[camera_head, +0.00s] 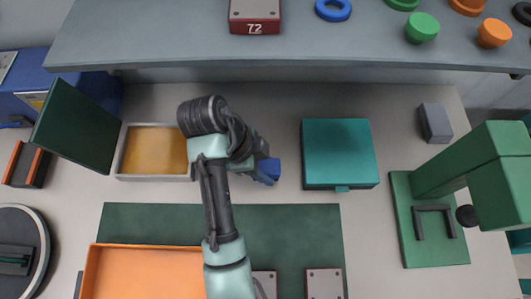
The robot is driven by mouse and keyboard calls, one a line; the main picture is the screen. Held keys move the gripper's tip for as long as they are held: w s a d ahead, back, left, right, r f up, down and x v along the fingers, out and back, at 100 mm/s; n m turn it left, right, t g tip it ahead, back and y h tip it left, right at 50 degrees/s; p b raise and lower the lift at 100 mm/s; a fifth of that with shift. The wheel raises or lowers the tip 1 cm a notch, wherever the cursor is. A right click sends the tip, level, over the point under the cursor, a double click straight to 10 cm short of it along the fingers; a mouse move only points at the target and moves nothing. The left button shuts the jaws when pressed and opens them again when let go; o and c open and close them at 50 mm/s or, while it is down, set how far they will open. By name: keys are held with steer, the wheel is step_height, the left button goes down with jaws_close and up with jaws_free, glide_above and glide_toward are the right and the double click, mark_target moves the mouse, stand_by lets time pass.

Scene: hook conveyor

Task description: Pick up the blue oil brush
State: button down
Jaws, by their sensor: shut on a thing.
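A small blue thing, which I take to be the blue oil brush (268,169), shows at the end of my gripper (263,160), just right of the arm's wrist. My gripper is shut on it. The fingers are dark and mostly hidden by the wrist, so the exact grip and the brush's other end cannot be seen. I cannot tell whether the brush touches the table or is held above it.
Left stands an open box (119,160) with amber contents and a raised dark green lid (76,127). A teal box (340,153) is right of my gripper. A green press (435,250) and grey block (436,123) stand farther right. An orange tray (150,275) lies in front.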

mark_target(266, 168)
step_height(266, 168, up, 14)
steer(key=p, duration=1.3)
steer(key=shift+s, duration=0.25)
steer(key=shift+f, duration=0.1)
steer(key=c, duration=0.9)
jaws_free()
steer(key=c, duration=0.6)
